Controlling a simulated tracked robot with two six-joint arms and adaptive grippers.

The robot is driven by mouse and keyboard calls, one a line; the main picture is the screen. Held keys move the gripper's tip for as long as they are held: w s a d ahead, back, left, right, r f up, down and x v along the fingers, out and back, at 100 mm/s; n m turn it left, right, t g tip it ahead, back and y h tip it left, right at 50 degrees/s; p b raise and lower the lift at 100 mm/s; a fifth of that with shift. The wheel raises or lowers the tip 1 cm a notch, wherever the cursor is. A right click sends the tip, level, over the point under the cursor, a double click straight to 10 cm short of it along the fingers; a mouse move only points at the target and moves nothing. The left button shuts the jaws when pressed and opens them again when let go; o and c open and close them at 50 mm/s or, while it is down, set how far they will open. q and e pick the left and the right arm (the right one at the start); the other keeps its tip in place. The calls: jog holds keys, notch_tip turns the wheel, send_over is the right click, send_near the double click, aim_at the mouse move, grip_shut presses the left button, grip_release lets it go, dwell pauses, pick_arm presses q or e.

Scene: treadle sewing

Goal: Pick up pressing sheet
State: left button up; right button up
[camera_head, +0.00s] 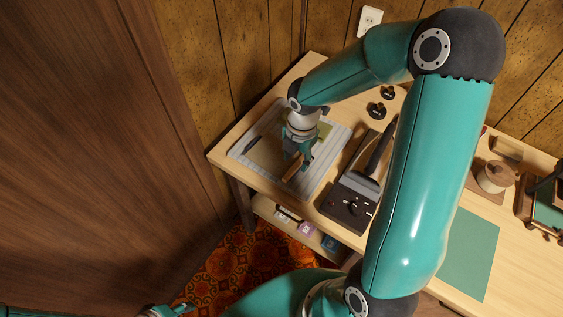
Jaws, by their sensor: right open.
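A small brown wooden piece (294,173) shows at the fingertips. My left gripper (180,309) is only partly seen at the bottom edge, away from the table, and its jaw state is unclear.
A dark device with a long handle (348,204) stands right of the board. Small black knobs (377,109) sit behind it. A flat green mat (468,254) and a wooden spool (495,176) are at the right. A dark wood panel (90,150) rises at the left.

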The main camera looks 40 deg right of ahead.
aim_at(294, 168)
jog(key=f, duration=0.4)
jog(key=shift+w+a+f, duration=0.1)
jog(key=shift+w+f, duration=0.1)
jog(key=shift+f, duration=0.05)
grip_shut()
